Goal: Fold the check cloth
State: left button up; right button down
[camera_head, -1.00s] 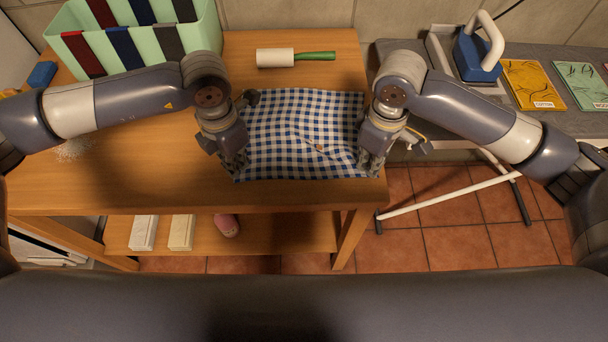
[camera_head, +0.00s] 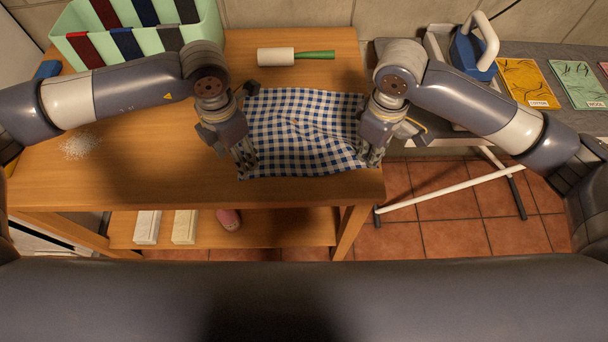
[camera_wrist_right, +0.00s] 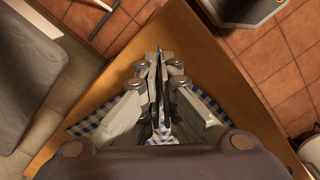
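The blue-and-white check cloth (camera_head: 300,125) lies spread on the wooden table near its right end, with ripples in its right half. My right gripper (camera_head: 369,160) is at its near right corner. In the right wrist view the fingers of my right gripper (camera_wrist_right: 160,70) are together, with check cloth (camera_wrist_right: 164,132) between them. My left gripper (camera_head: 247,168) points down at the cloth's near left corner. Its fingertips are small and dark, so I cannot tell if they grip the cloth.
The wooden table (camera_head: 160,185) has a white roller with a green handle (camera_head: 280,56) behind the cloth. A mint striped basket (camera_head: 140,35) stands back left, near white grains (camera_head: 78,146). On the right, a grey board (camera_head: 530,65) holds a blue iron (camera_head: 474,50) and cards (camera_head: 530,82).

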pick_arm(q)
jog(key=shift+c, duration=0.2)
jog(key=shift+r, duration=0.15)
jog(key=shift+c, duration=1.2)
notch_tip(320, 180, up, 5)
jog(key=d, duration=0.1)
jog(key=shift+s+f, duration=0.15)
jog(key=shift+f, duration=2.3)
jog(key=shift+s+f, duration=0.1)
jog(key=shift+f, duration=2.3)
jog(key=shift+c, duration=0.5)
grip_shut()
